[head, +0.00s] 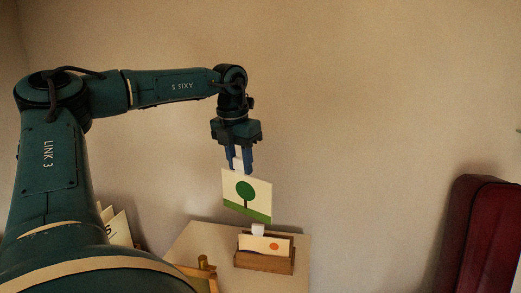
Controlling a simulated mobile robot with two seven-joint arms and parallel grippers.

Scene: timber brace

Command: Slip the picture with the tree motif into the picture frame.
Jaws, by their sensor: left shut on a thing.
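My left gripper (239,160) points down and is shut on the top of the picture with the tree motif (261,192). The picture is a pale card with a round green tree and a green strip along its bottom. It hangs slightly tilted above a wooden holder (265,264), apart from it as far as I can tell. A light wooden edge (213,284) at the bottom, partly behind my arm, may be the picture frame; most of it is hidden. My right gripper is out of view.
The holder stands on a pale table (207,238) and contains a card with an orange dot (257,244) and a white tab. A small brass-coloured piece (203,262) is left of it. Pale cards (119,229) lean behind my arm. A dark red upholstered piece (485,235) is far right.

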